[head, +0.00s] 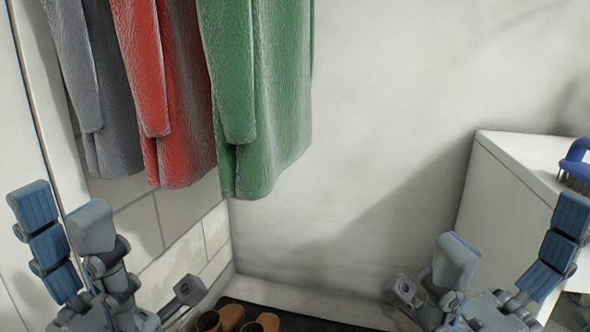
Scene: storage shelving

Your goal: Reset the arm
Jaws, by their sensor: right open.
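My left gripper (112,262) is at the lower left of the head view. Its blue and grey fingers point up and stand apart from a smaller finger on its right; it is open and holds nothing I can see. My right gripper (455,283) is at the lower right, its fingers spread, open and empty. The lower parts of both grippers are cut off by the bottom edge of the view.
A grey garment (108,140), a red garment (180,120) and a green garment (260,110) hang above. Brown shoes (230,318) rest on a dark mat (310,320) between the grippers. A white cabinet (510,185) with a blue brush-like object (575,165) stands right.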

